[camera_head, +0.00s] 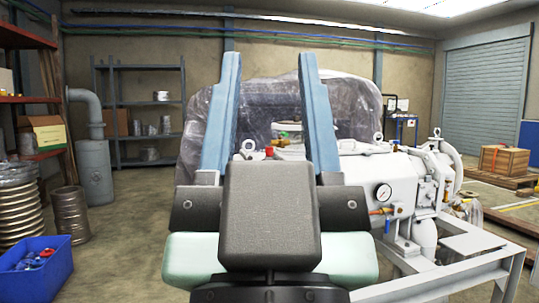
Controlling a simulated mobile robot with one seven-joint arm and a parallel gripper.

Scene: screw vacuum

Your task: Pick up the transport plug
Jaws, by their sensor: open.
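My gripper (269,58) fills the middle of the view, seen from behind. Its two blue fingers are wide apart, with nothing held between them. The white screw vacuum pump (370,178) stands beyond it and to the right, partly hidden by my gripper. A small red piece (270,152) shows in the gap between the fingers, just above the dark gripper body. It may be the transport plug, but its lower part is hidden and I cannot tell for sure. It appears to lie beyond my gripper, though the distance is unclear.
A large plastic-wrapped machine (355,92) stands behind the pump. A grey metal frame (440,270) is at the lower right. A blue bin (40,270) and stacked metal rings (70,213) are at left. Open floor (125,240) lies between them and my gripper.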

